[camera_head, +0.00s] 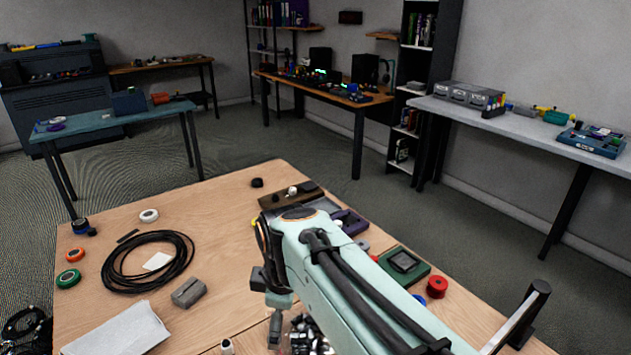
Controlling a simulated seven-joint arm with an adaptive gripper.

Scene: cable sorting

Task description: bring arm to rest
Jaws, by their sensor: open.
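My pale green arm (335,275) reaches in from the lower right over the wooden table (225,235). Its wrist end is above the middle of the table. My gripper (290,337) hangs below the wrist, near the bottom edge of the view, and is open. The arm partly hides it, and its fingertips are hard to make out. I see nothing held in it.
A coiled black cable (183,265), a grey block (188,292) and a pale flat box (117,330) lie left of my arm. A green-framed device (403,262) and a red spool (437,287) lie to its right. Bare wood lies between the cable and arm.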

